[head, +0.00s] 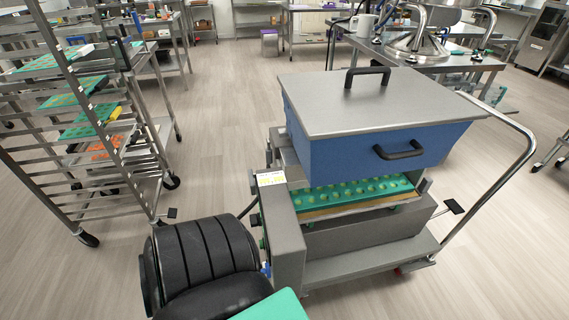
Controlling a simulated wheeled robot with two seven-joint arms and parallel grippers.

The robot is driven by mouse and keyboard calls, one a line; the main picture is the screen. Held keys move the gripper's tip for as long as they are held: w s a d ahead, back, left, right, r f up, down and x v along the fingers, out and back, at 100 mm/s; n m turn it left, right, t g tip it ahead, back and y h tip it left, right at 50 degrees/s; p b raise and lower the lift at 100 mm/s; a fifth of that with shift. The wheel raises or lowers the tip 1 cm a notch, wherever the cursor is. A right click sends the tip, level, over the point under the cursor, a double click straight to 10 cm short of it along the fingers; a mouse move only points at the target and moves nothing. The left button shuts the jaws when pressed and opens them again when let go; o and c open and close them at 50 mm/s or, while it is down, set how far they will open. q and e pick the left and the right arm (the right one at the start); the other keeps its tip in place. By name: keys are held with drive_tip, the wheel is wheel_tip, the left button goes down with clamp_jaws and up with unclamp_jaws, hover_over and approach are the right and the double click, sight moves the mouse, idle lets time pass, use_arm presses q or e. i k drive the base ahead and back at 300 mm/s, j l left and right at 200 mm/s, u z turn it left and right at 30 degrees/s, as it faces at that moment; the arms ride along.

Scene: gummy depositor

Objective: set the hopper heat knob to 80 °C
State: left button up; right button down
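The gummy depositor stands right of centre on a wheeled cart. Its blue hopper (355,148) has a grey lid (378,98) with a black handle on top, and the lid is on. A grey control box (284,228) stands at the depositor's left end, with a yellow-and-white label or display (270,178) on top. Small greenish controls show at the box's left edge, seen nearly edge-on. I cannot make out which is the heat knob, and its scale and setting cannot be read. Neither of my grippers is in view.
A green mould tray (362,192) sits under the hopper. The cart's push rail (515,165) curves up at the right. A tall rack (75,120) with coloured trays stands at the left. A steel table (430,58) is behind. Floor between rack and depositor is open.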

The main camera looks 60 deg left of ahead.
sight(255, 219)
drive_tip(key=u, duration=0.5)
drive_tip(key=j+u, duration=0.15)
drive_tip(key=u, duration=0.3)
drive_tip(key=j+u, duration=0.15)
drive_tip(key=u, duration=0.35)
drive_tip(key=j+u, duration=0.1)
drive_tip(key=u, duration=0.4)
drive_tip(key=i+j, duration=0.1)
drive_tip(key=j, duration=0.3)
drive_tip(key=i+j, duration=0.15)
drive_tip(key=j, duration=0.25)
drive_tip(key=i+j, duration=0.1)
drive_tip(key=j, duration=0.35)
